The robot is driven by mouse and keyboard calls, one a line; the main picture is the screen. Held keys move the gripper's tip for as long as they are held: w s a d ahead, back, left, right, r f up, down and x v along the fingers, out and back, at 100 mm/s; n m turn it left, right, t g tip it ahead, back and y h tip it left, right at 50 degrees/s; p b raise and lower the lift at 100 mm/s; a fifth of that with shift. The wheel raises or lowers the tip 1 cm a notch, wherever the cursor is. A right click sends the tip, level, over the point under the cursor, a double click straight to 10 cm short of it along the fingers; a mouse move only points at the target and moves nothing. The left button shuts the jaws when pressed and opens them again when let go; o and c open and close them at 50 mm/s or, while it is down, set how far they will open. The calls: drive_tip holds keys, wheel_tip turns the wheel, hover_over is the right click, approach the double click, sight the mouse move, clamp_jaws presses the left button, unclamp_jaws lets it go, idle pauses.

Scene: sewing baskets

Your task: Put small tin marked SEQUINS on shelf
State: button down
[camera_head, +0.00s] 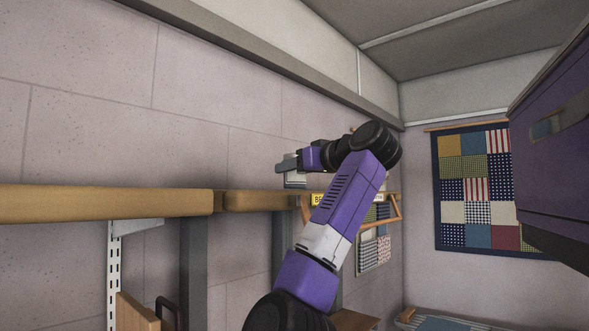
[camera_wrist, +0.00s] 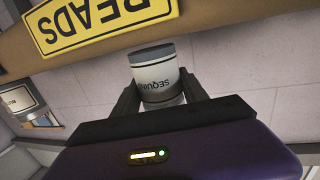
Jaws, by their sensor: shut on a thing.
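My gripper (camera_head: 287,167) is stretched out at the wooden shelf (camera_head: 262,201) along the wall. In the wrist view its two fingers (camera_wrist: 158,92) are shut on the sides of a small pale tin (camera_wrist: 152,72) with a dark grey end. The tin's dark lettering, SEQUINS, shows upside down and partly cut off. In the head view part of the tin (camera_head: 294,180) shows under the gripper, close to the shelf's top edge. I cannot tell if it touches the shelf. The shelf's edge (camera_wrist: 222,18) also shows in the wrist view, beyond the tin.
A wooden bracket (camera_head: 396,207) and hanging patchwork stand farther right. The shelf's left stretch (camera_head: 100,203) looks clear.

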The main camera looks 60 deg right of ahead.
drive_tip(key=shift+f, duration=0.2)
drive_tip(key=shift+f, duration=0.15)
drive_tip(key=c, duration=0.6)
unclamp_jaws()
